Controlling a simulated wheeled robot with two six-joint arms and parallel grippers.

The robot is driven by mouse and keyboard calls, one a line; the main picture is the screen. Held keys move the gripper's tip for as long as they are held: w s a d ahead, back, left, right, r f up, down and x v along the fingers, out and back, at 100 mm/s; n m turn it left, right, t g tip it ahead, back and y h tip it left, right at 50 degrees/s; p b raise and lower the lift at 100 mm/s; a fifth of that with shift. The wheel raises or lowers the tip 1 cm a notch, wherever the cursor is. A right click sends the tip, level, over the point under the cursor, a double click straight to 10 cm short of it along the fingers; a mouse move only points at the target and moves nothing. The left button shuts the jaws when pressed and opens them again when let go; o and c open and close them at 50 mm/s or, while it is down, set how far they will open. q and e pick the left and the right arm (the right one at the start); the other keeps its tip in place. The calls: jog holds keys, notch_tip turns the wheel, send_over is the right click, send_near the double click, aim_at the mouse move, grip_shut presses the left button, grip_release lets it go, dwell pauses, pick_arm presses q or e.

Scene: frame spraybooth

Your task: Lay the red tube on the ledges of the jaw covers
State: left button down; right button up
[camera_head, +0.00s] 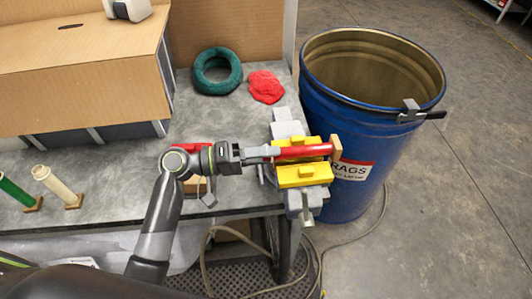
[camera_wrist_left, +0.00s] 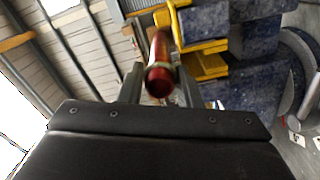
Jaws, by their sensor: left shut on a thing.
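My left gripper (camera_head: 270,152) is shut on the near end of the red tube (camera_head: 306,152). The tube lies roughly level and points right, with a pale wooden block (camera_head: 336,148) at its far end. It is over the gap between the two yellow jaw covers, the front one (camera_head: 302,176) and the back one (camera_head: 300,141), on a grey vise (camera_head: 286,122). I cannot tell whether it touches their ledges. In the left wrist view the tube's round end (camera_wrist_left: 160,81) shows between my fingers, with a yellow cover (camera_wrist_left: 208,66) beside it. My right gripper is not seen.
A blue drum (camera_head: 345,190) stands right of the bench. A green ring (camera_head: 216,71) and red rag (camera_head: 265,87) lie behind the vise. A green tube (camera_head: 15,191) and a cream tube (camera_head: 54,184) are at the left. A cardboard box (camera_head: 80,80) fills the back left.

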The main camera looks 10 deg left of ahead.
pick_arm(q)
jog(key=shift+f, duration=0.15)
jog(key=c, duration=1.5)
grip_release()
jog(key=o, duration=0.6)
jog(key=shift+s, duration=0.2)
jog(key=shift+c, duration=0.2)
jog(key=shift+f, duration=0.3)
jog(key=shift+a, duration=0.15)
jog(key=b+v, duration=0.6)
jog(key=v, duration=1.1)
jog(key=shift+r, duration=0.55)
